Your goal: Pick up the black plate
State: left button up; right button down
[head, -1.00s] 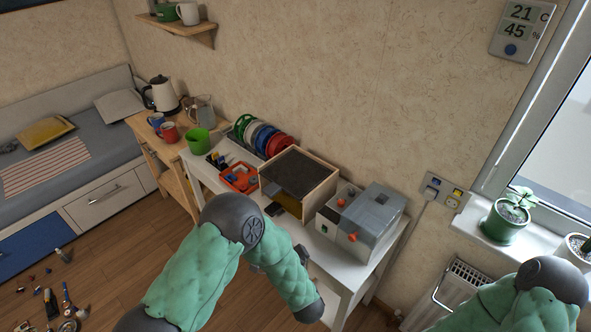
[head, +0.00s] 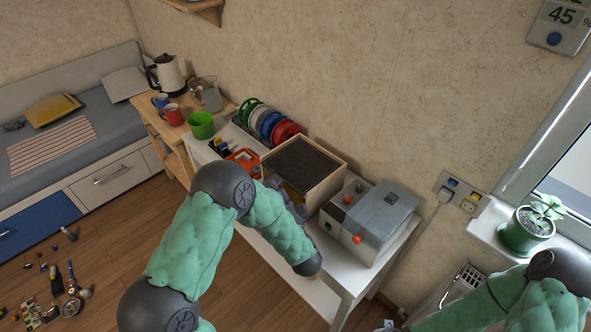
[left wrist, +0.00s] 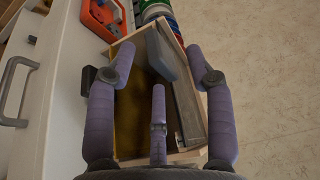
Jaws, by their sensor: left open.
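A wooden box with a dark top panel (head: 300,163) stands on the white table. In the left wrist view I see its pale frame and yellowish inside, with a dark grey flat slab (left wrist: 160,53) at its far part. This slab looks like the black plate, but I cannot be sure. My left gripper (head: 284,193) is at the box's front opening, partly hidden by my arm. In the left wrist view its fingers (left wrist: 160,58) are spread, with the slab showing between the tips. I cannot see any contact. My right gripper is out of view.
A grey-white machine (head: 372,222) with red knobs stands right of the box. An orange tray (head: 243,161), a green cup (head: 201,125) and coloured discs in a rack (head: 270,124) are left and behind. The white table's (head: 345,280) front strip is narrow.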

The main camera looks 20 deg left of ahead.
aim_at(270, 185)
pick_arm(q)
jog(key=w+a, duration=0.1)
jog(key=w+a+f+b, duration=0.1)
jog(key=shift+w+a, duration=0.25)
jog(key=shift+a, duration=0.15)
jog(key=shift+w+a+r+b, duration=0.2)
jog(key=shift+w+a+b, duration=0.1)
jog(key=shift+w+a, duration=0.05)
grip_shut()
